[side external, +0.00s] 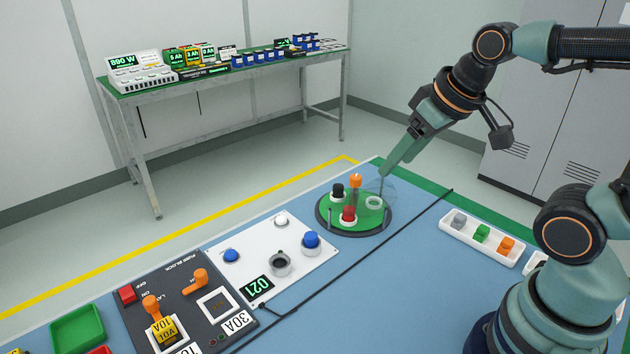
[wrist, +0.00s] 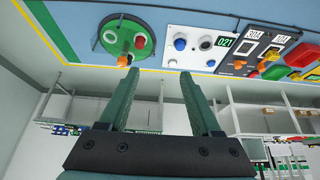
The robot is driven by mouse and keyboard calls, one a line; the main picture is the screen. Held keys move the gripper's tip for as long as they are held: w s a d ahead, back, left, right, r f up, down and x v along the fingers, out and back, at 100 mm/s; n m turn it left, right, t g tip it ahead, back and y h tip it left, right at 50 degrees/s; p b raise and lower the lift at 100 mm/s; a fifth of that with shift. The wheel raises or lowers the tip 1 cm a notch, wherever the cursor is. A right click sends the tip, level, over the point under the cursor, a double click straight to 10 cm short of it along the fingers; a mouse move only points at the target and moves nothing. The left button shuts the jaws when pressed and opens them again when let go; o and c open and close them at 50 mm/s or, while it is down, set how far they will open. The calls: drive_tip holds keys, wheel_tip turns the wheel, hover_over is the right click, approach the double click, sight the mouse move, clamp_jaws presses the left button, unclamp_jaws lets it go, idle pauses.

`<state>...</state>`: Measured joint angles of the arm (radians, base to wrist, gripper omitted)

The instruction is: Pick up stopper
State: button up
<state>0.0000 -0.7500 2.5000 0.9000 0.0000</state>
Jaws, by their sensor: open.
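A round green turntable with a dark rim (side external: 322,220) stands at the table's far end; it shows at the top left of the wrist view (wrist: 98,46). On it are a black-topped piece (side external: 337,190), a tall orange-topped piece (side external: 356,181), a red-topped piece (side external: 348,214) and an empty-looking white ring (side external: 374,203). I cannot tell which is the stopper. A faint transparent outline shows by the ring. My gripper (side external: 384,174) is in the air near the turntable's right side; in the wrist view its fingers (wrist: 158,84) are apart with nothing between them.
A white panel with blue and white knobs (side external: 282,240) and a dark switch block (side external: 178,310) lie left of the turntable. A white tray of coloured blocks (side external: 460,243) sits to the right. A black cable (side external: 385,228) crosses the blue table. A bench (side external: 170,110) stands behind.

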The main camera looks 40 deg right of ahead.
drive_tip(key=shift+c, duration=0.2)
drive_tip(key=n+g, duration=0.6)
drive_tip(key=n, duration=0.9)
hover_over(338, 186)
wheel_tip(338, 186, down, 10)
wheel_tip(338, 186, down, 6)
drive_tip(key=shift+w+d+f, duration=0.1)
drive_tip(key=shift+w+d, duration=0.05)
drive_tip(key=shift+f, duration=2.65)
